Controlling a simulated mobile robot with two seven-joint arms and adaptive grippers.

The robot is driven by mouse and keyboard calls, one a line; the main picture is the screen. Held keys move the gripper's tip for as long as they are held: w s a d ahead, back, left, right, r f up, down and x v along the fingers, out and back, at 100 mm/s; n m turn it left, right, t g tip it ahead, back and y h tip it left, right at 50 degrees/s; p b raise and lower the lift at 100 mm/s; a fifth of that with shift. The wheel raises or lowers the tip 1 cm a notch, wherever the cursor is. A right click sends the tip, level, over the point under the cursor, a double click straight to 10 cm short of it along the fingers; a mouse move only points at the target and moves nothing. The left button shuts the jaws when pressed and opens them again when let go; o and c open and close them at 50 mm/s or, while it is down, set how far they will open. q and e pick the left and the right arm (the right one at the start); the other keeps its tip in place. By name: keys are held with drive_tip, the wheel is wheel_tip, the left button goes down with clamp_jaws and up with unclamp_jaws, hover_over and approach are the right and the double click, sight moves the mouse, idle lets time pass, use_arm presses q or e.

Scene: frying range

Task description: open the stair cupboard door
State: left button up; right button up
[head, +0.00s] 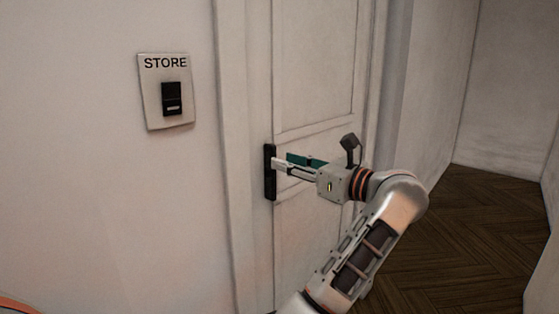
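I cannot tell whether the bar is a door handle or a finger, or whether the fingers are closed on anything.
A wall plate marked STORE (165,92) with a black switch is on the white wall left of the door. Dark herringbone wood floor (455,235) lies clear to the right, bounded by pale walls (510,90). My arm covers the door's lower right part.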

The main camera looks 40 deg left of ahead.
use_arm(q)
drive_tip(key=a, duration=0.3)
drive_tip(key=shift+w+a, duration=0.15)
drive_tip(key=shift+a, duration=0.1)
clamp_jaws()
